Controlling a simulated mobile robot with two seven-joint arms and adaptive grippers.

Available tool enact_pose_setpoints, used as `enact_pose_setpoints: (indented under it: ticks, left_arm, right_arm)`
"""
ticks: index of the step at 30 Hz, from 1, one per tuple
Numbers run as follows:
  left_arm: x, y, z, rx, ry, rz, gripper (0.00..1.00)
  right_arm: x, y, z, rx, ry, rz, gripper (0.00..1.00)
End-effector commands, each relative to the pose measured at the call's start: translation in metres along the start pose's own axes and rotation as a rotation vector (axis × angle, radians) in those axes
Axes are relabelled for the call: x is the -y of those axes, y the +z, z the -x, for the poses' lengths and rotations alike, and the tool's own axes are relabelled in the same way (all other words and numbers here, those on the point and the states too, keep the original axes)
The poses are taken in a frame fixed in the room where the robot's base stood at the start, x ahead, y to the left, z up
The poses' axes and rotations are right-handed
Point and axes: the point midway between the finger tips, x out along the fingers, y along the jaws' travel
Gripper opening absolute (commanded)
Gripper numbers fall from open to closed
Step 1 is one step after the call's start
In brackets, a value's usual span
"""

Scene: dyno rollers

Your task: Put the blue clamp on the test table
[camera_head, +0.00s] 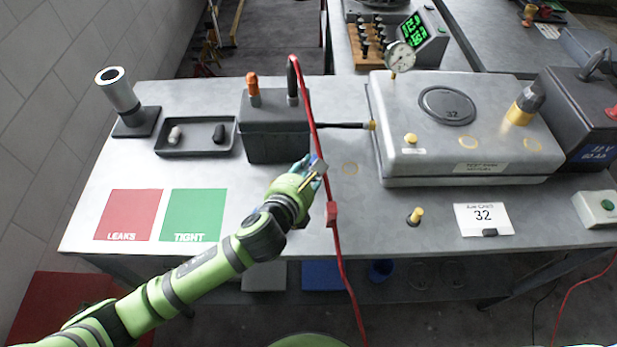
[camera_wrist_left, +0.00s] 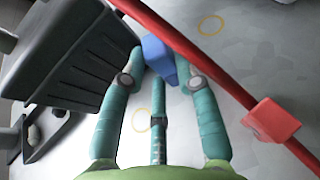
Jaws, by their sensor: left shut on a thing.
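The blue clamp (camera_wrist_left: 158,55) is a small blue piece between my left fingertips in the left wrist view; much of it is hidden by the fingers. My left gripper (camera_head: 312,172) is shut on it, over the grey test table (camera_head: 340,225), in front and to the right of the dark battery-like box (camera_head: 277,135). I cannot tell whether the clamp touches the table top. My right gripper is not in view.
A red cable (camera_head: 317,140) with a red block (camera_head: 332,213) runs beside my gripper and over the table's front edge. A large metal housing (camera_head: 460,130) stands right. Red (camera_head: 130,212) and green (camera_head: 195,212) mats lie left. The front middle is mostly clear.

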Motion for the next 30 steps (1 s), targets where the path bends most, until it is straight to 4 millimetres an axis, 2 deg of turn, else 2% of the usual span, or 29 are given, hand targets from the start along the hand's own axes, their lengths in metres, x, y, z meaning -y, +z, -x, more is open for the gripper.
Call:
enact_pose_setpoints:
  ticks: [1,5,18,19,20,30]
  left_arm:
    - [0.001,-0.011,-0.003,-0.008,0.001,0.003,0.0]
    - [0.001,-0.026,-0.01,-0.006,0.001,0.002,0.0]
    - [0.001,-0.033,-0.013,-0.004,0.0,0.0,0.0]
    - [0.001,-0.032,-0.013,-0.004,0.0,0.0,0.43]
    - [0.001,-0.032,-0.013,-0.004,0.0,0.0,0.55]
    - [0.001,-0.031,-0.012,-0.004,0.0,0.0,0.55]
  right_arm:
    - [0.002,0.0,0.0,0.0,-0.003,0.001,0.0]
    - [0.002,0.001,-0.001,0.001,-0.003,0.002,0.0]
    - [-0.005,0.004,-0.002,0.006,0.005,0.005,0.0]
    - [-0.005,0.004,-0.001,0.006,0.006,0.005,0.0]
    - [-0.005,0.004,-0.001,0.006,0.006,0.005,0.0]
    - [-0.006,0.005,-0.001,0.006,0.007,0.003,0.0]
